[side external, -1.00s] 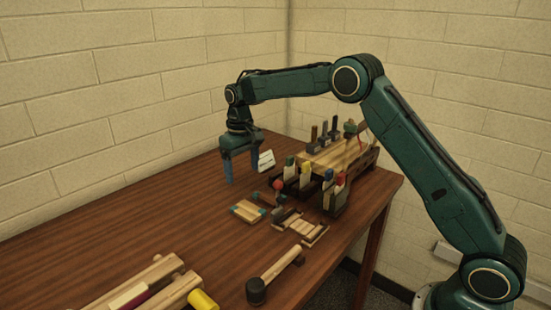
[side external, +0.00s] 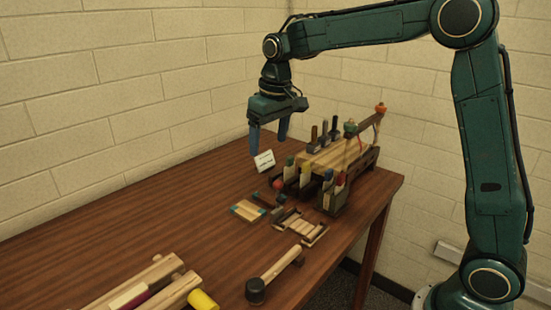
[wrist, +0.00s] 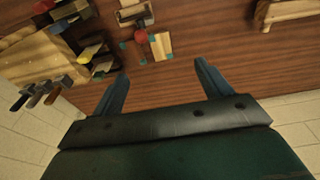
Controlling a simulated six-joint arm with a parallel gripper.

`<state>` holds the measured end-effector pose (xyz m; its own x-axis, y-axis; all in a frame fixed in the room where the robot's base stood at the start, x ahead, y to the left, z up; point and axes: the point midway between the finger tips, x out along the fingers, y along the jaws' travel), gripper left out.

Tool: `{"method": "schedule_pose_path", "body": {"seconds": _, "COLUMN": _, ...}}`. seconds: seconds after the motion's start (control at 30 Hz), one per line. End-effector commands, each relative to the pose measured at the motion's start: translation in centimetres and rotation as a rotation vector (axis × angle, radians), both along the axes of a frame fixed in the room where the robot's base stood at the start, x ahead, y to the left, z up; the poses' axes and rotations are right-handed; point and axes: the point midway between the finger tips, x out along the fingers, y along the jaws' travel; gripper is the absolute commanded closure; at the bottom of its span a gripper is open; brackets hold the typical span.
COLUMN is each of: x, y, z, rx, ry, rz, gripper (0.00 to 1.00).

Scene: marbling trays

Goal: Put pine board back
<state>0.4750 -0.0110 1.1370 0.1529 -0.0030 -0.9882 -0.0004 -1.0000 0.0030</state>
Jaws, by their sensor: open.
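Several pieces look like pale wood, and I cannot tell for sure which is the pine board. A small pale board with teal corners (side external: 248,210) lies flat on the table; it also shows in the wrist view (wrist: 161,46). Pale boards (side external: 335,153) lie on a dark wooden rack (side external: 372,158) at the back right. My gripper (side external: 268,151) is open and empty, pointing down above the table, left of the rack. In the wrist view its fingers (wrist: 161,72) are spread with only bare table between them.
A white card (side external: 264,160) stands by the rack, behind or near my fingers. Colour-topped upright tools line the rack front. A slatted wooden piece (side external: 301,226), a mallet (side external: 272,275) and a wooden frame with a yellow end (side external: 150,285) lie nearer. The table's left is clear.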

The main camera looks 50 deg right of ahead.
Motion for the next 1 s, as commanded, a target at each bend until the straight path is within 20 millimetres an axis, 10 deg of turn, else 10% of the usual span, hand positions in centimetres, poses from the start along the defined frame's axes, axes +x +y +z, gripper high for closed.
{"method": "schedule_pose_path", "body": {"seconds": 0.5, "x": -12.7, "y": 0.6, "z": 4.9, "rx": -0.001, "ry": -0.142, "rz": 0.000, "gripper": 0.23}}
{"method": "schedule_pose_path", "body": {"seconds": 1.0, "x": -24.7, "y": 1.0, "z": 3.4, "rx": 0.001, "ry": -0.275, "rz": 0.001, "gripper": 0.23}}
